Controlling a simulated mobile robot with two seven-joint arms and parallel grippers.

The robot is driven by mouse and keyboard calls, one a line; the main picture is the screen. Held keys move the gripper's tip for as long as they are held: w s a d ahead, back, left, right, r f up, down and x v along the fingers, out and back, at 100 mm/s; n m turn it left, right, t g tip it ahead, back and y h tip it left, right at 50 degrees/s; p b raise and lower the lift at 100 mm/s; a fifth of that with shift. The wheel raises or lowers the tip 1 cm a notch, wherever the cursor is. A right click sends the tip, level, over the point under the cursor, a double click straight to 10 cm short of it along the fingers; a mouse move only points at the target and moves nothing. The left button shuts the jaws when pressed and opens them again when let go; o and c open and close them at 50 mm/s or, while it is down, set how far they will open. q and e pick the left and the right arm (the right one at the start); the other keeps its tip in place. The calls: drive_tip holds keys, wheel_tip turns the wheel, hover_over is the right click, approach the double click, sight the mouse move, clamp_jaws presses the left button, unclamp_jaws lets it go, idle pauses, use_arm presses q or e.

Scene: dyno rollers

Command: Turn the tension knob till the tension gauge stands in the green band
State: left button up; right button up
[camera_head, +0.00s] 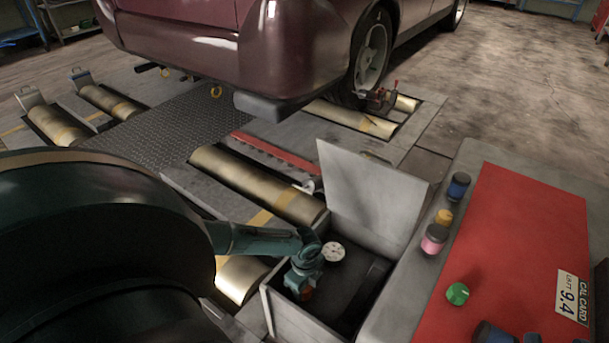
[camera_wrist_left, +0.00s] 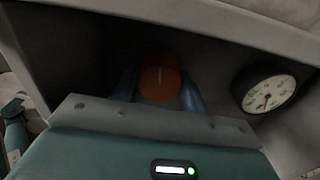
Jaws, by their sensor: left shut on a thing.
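The tension knob (camera_wrist_left: 160,80) is orange-red with a pale line on its face. It sits inside an open grey box (camera_head: 300,318) and also shows in the head view (camera_head: 306,294). My left gripper (camera_wrist_left: 160,95) reaches down into the box and is shut on the knob, one blue finger on each side. The tension gauge (camera_wrist_left: 269,94) is a round white dial to the right of the knob in the left wrist view. It also shows in the head view (camera_head: 333,252). My right gripper is not in view.
The box's raised lid (camera_head: 365,190) stands behind the gauge. A red-topped bench (camera_head: 510,240) with several coloured caps and a "CAL CARD 9.4" label (camera_head: 572,296) is at the right. A maroon car (camera_head: 230,45) stands behind brass rollers (camera_head: 255,185).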

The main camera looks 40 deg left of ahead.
use_arm(q)
drive_tip(key=shift+r+n, duration=0.15)
drive_tip(key=shift+n, duration=0.35)
drive_tip(key=shift+n+p, duration=0.75)
drive_tip(key=shift+n, duration=0.15)
drive_tip(key=shift+n+p, duration=0.55)
drive_tip(key=shift+n, duration=0.55)
drive_tip(key=shift+n+p, duration=0.3)
drive_tip(key=shift+n, duration=0.7)
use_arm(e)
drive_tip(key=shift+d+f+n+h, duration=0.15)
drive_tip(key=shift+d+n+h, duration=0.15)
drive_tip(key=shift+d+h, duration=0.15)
use_arm(q)
drive_tip(key=o, duration=1)
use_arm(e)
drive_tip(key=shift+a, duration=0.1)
